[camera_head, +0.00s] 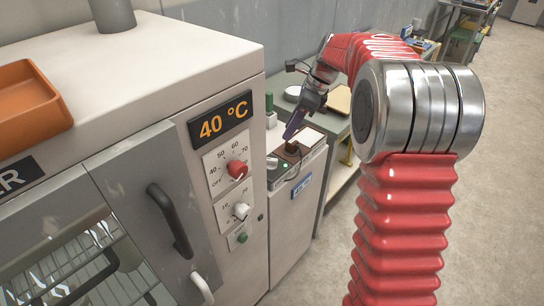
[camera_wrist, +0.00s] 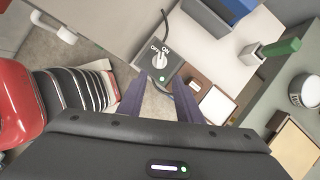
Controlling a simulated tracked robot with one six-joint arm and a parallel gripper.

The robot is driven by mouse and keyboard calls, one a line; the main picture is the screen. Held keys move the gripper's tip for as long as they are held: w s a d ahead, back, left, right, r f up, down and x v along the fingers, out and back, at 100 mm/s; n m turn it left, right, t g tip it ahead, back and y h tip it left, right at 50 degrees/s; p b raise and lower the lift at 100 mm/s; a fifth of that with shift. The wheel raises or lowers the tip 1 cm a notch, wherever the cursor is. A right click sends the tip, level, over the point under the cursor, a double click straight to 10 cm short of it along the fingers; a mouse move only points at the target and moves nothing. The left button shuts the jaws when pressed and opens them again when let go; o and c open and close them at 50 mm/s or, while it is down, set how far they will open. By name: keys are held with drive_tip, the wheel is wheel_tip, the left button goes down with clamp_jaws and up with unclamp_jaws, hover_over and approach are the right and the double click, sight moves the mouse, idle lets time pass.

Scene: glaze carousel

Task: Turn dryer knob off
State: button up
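The dryer (camera_head: 150,100) is a pale cabinet at the left of the head view, with an amber display (camera_head: 220,117) reading 40 °C. Its red dryer knob (camera_head: 237,169) sits below the display on a plate marked OFF, 40, 50, 60 and 70; I cannot tell exactly where it points. A white knob (camera_head: 241,211) is on a second scale beneath. My gripper (camera_head: 291,133) is well behind and right of the red knob, above a lower side cabinet. In the wrist view my gripper (camera_wrist: 162,80) has its purple fingers spread, with nothing held. The red knob is not in that view.
A switch box (camera_wrist: 159,59) marked ON and OFF, with a lit green lamp, lies just beyond the fingertips. A dark door handle (camera_head: 168,220) juts from the dryer front. An orange tray (camera_head: 30,105) sits on top. The floor (camera_head: 490,200) at right is clear.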

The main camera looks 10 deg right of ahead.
sight(272, 159)
drive_tip(key=x, duration=1.4)
